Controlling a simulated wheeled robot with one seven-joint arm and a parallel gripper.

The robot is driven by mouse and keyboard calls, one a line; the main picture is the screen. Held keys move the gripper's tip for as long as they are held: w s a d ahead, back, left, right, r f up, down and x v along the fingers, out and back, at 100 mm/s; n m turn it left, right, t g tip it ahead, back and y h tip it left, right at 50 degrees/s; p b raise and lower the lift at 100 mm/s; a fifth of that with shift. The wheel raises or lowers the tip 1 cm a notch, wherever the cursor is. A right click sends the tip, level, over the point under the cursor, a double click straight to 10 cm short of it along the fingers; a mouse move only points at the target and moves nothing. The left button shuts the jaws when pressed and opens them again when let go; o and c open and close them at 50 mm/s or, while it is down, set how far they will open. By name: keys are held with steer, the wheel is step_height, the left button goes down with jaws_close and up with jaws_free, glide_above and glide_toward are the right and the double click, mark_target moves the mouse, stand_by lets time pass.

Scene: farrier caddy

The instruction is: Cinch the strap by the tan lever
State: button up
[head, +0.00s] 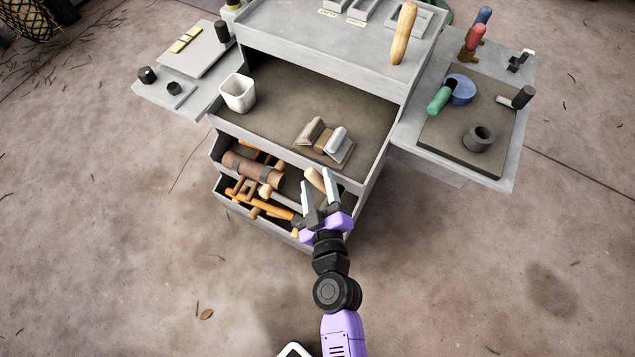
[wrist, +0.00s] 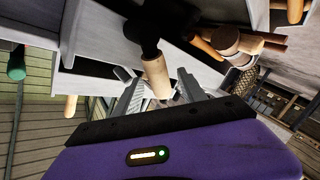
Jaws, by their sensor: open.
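My gripper (head: 316,179) is open at the front right of the caddy's drawers, its fingers pointing toward the caddy. A tan wooden handle (head: 313,178), which may be the tan lever, shows between the fingers in the head view. In the wrist view a tan cylinder (wrist: 156,76) on a dark mount lies between the two finger lines; contact cannot be told. A brown roll with darker bands (head: 245,167), possibly strapped, lies in the upper drawer (head: 222,146). I cannot make out the strap for certain.
Orange- and wood-handled tools (head: 270,208) fill the lower drawer, left of my gripper. A side tray (head: 500,165) extends right. The floor in front is clear.

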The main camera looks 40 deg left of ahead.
steer(key=v, duration=0.7)
steer(key=shift+s+d+b, duration=0.25)
steer(key=shift+d+b, duration=0.05)
